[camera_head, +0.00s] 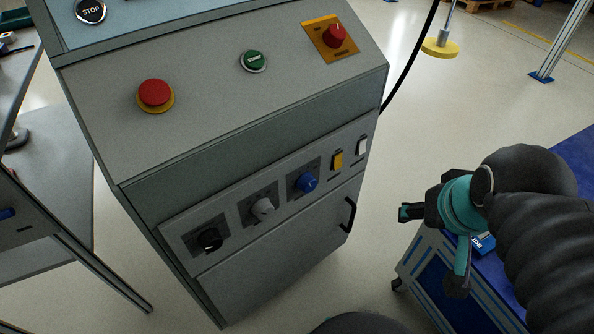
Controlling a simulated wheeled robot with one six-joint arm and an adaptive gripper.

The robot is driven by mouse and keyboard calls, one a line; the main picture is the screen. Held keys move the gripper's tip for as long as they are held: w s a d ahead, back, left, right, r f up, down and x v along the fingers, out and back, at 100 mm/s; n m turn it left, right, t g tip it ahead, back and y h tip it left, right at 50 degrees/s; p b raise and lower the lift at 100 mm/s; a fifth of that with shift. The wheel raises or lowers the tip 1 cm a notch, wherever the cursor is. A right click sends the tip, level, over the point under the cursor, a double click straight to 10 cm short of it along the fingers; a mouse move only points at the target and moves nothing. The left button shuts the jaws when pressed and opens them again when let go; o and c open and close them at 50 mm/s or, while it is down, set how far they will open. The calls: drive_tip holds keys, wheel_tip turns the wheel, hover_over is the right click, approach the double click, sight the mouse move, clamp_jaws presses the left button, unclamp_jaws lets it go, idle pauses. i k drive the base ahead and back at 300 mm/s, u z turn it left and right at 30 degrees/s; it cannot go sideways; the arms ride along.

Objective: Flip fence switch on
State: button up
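A grey control cabinet (250,120) stands in the middle of the view. Its lower front panel has a row of controls: a black knob (210,239), a grey knob (263,209), a blue knob (308,182), a yellow rocker switch (337,161) and a white rocker switch (361,147). Their labels are too small to read, so I cannot tell which is the fence switch or its position. My gripper (431,248) is to the right of the cabinet, apart from it. Its two fingers are spread open, with nothing between them.
The sloped top bears a red mushroom button (155,96), a green button (253,61) and a red rotary switch (334,36) on an orange plate. A door handle (348,214) sticks out below the switches. A blue-topped cart (455,285) stands beneath my arm.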

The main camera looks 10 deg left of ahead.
sight(337, 163)
drive_tip(key=z, duration=1.55)
drive_tip(key=k, duration=0.65)
drive_tip(key=u, duration=1.5)
